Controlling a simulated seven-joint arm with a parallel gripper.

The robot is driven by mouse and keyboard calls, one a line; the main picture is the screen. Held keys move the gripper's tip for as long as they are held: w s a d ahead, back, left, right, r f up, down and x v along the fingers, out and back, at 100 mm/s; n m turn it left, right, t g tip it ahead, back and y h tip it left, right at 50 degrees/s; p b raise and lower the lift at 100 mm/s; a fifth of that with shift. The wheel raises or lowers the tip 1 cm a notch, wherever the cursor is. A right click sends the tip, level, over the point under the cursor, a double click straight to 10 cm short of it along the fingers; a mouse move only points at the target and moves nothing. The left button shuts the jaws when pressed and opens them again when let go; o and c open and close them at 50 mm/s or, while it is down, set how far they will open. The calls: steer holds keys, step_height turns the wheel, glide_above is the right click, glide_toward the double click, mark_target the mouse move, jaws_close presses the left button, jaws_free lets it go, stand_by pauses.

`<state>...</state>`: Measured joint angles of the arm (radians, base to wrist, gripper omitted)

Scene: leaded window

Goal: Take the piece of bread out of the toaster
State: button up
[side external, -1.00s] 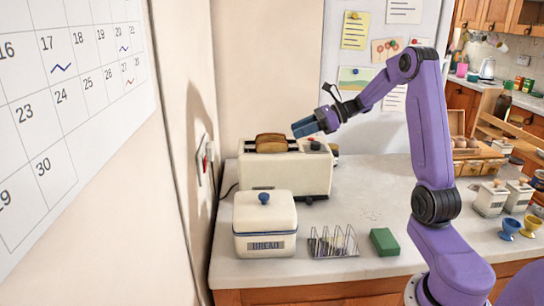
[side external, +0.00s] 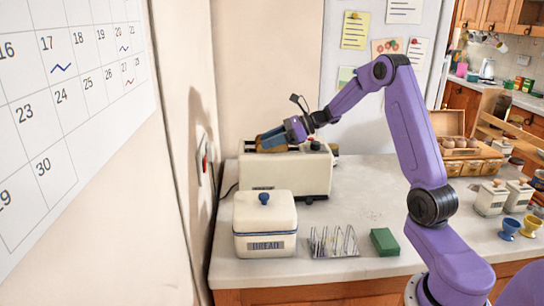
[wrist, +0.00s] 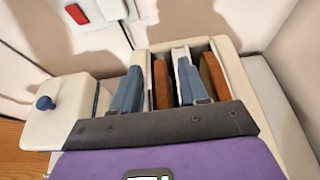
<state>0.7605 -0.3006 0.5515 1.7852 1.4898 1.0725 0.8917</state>
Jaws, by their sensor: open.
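The cream toaster (side external: 285,178) stands on the counter against the wall, and its slotted top shows in the wrist view (wrist: 224,46). Two slices of brown bread stand in its slots. In the wrist view the left slice (wrist: 161,84) is between my gripper's two blue fingers, and the right slice (wrist: 212,76) is outside them. My gripper (wrist: 158,72) is open, one finger on each side of the left slice. In the side view my gripper (side external: 264,139) is low at the toaster's top and hides most of the bread. I cannot tell whether the fingers touch the slice.
A cream bread box (side external: 265,226) stands in front of the toaster. A wire toast rack (side external: 333,243) and a green block (side external: 384,241) lie to its right. The wall with a red switch (wrist: 77,14) is close to the toaster. The counter right of the toaster is clear.

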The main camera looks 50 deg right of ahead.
jaws_close()
